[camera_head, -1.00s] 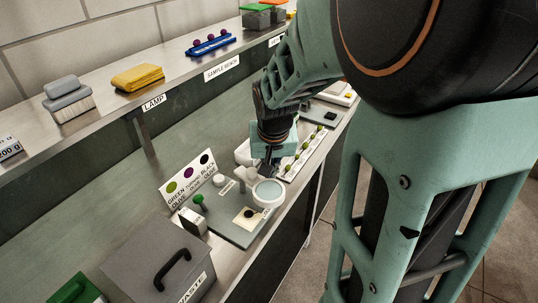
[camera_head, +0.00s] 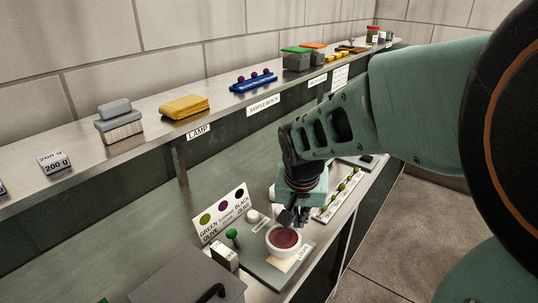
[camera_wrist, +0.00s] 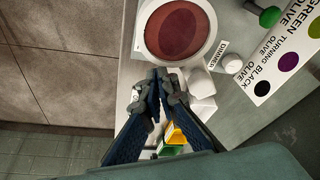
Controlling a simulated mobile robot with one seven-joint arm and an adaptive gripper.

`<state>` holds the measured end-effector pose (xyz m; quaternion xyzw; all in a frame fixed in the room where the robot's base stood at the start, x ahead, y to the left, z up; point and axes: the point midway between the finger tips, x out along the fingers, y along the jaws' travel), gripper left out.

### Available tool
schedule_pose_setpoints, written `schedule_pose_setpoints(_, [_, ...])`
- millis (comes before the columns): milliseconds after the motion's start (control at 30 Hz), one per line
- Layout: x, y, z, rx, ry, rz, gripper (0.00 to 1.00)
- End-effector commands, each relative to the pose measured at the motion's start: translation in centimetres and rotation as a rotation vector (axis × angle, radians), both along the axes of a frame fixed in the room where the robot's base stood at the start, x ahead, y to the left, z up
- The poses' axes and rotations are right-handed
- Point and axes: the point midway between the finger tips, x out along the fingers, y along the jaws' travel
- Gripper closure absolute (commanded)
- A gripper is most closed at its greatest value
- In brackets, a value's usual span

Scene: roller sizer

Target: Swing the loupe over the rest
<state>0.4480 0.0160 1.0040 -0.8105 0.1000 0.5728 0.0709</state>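The loupe (camera_head: 284,238) is a round white ring with a lens that now looks dark red. It lies above the cream rest (camera_head: 288,264) on the grey plate and covers most of it in the head view. In the wrist view the loupe (camera_wrist: 176,30) shows just beyond the fingertips. My gripper (camera_head: 290,219) is low beside the loupe's far rim. In the wrist view my gripper's fingertips (camera_wrist: 164,78) are close together with nothing visible between them. I cannot tell whether they touch the ring.
A green-topped knob (camera_head: 232,235), a white dimmer knob (camera_head: 252,216) and an olive colour card (camera_head: 222,215) stand to the left. A grey waste bin (camera_head: 185,285) is at front left. An olive tray (camera_head: 342,193) lies behind my gripper. The raised shelf (camera_head: 150,145) runs behind.

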Motion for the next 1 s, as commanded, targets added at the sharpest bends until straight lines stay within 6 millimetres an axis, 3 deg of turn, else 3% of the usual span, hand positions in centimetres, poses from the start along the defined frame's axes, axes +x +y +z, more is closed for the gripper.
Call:
schedule_pose_setpoints(667, [-0.5,0.6,-0.4,0.005,0.017,0.009,1.0])
schedule_pose_setpoints(1000, [1.1,-0.5,-0.3,0.005,0.011,0.005,1.0])
